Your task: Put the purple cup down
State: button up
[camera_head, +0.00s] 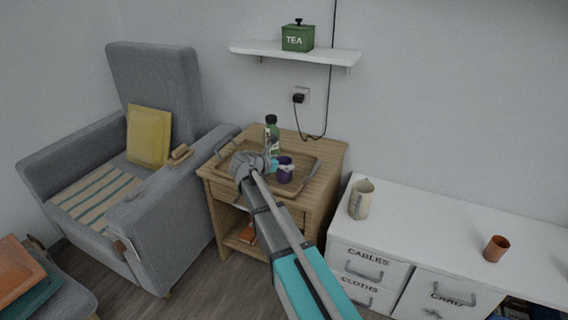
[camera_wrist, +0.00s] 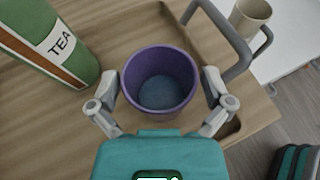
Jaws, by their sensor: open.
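The purple cup (camera_head: 286,176) stands upright on a wooden tray (camera_head: 311,160) on the side table. In the wrist view the cup (camera_wrist: 160,62) is seen from above, with an empty-looking blue-grey inside. My gripper (camera_wrist: 160,80) is open, one finger on each side of the cup. The fingers are spread around the cup; slim gaps seem to show, though contact is hard to judge. In the head view my gripper (camera_head: 277,167) is at the cup, and my arm hides part of the tray.
A green tea bottle (camera_head: 271,130) stands behind the cup and shows at the left in the wrist view (camera_wrist: 60,40). Raised tray handles (camera_wrist: 231,42) flank the area. A grey armchair (camera_head: 165,240) borders the table.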

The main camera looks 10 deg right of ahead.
jog(key=p+v, duration=0.4)
jog(key=v, duration=0.8)
jog(key=shift+s+d, duration=0.1)
dwell(0.4)
jog(key=s+d+f+m+g+y, duration=0.45)
jog(key=s+d+f+m, duration=0.35)
jog(key=s+m, duration=0.3)
jog(key=s+d+f+m+g+y, duration=0.1)
jog(key=s+f+m+g+y, duration=0.1)
jog(key=s+m+y, duration=0.5)
jog(key=s+f+m, duration=0.1)
jog(key=s+m, duration=0.4)
jog(key=m, duration=0.1)
jog(key=shift+d+f, duration=0.15)
jog(key=shift+f, duration=0.1)
